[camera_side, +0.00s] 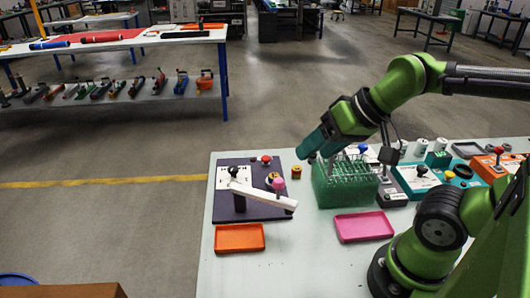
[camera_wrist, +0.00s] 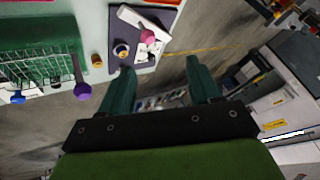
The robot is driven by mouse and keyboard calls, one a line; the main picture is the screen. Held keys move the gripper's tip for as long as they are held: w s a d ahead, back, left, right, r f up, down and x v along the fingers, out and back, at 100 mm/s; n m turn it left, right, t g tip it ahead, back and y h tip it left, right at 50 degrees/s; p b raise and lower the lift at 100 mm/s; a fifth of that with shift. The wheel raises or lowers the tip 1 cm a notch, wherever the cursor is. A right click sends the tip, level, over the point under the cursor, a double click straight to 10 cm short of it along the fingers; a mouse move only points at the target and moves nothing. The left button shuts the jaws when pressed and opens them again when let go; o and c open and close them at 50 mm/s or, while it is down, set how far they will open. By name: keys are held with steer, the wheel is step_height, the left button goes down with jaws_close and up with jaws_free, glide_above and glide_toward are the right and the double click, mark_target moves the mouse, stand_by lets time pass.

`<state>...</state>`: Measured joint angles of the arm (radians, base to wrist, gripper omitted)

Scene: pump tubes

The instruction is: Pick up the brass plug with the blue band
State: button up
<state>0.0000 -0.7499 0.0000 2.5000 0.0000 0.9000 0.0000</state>
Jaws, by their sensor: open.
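A brass plug (camera_wrist: 121,50) with a dark blue band stands on the dark purple plate in the wrist view. In the side view a brass plug (camera_side: 272,178) stands on that plate, partly behind a pink ball; its band is hard to make out. A second brass-orange plug (camera_side: 296,172) stands on the pale table just right of the plate; it also shows in the wrist view (camera_wrist: 97,59). My gripper (camera_side: 318,148) is open and empty, tilted down-left above the table, near the green rack. In the wrist view its fingers (camera_wrist: 160,70) are apart, with nothing between them.
A white bar with a pink ball (camera_side: 278,184) reaches over the purple plate (camera_side: 262,212). A green rack of tubes (camera_side: 345,190) stands close below my gripper. Orange (camera_side: 239,237) and pink (camera_side: 364,227) trays lie in front. Teal and orange boxes fill the right.

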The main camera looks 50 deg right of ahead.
steer(key=n+g+h, duration=0.2)
steer(key=n+g, duration=0.5)
steer(key=n, duration=0.3)
glide_above(274, 176)
steer(key=f, duration=1.6)
steer(key=shift+s+d, duration=0.1)
steer(key=shift+d, duration=0.15)
steer(key=shift+a+f, duration=0.15)
steer(key=shift+f, duration=2.65)
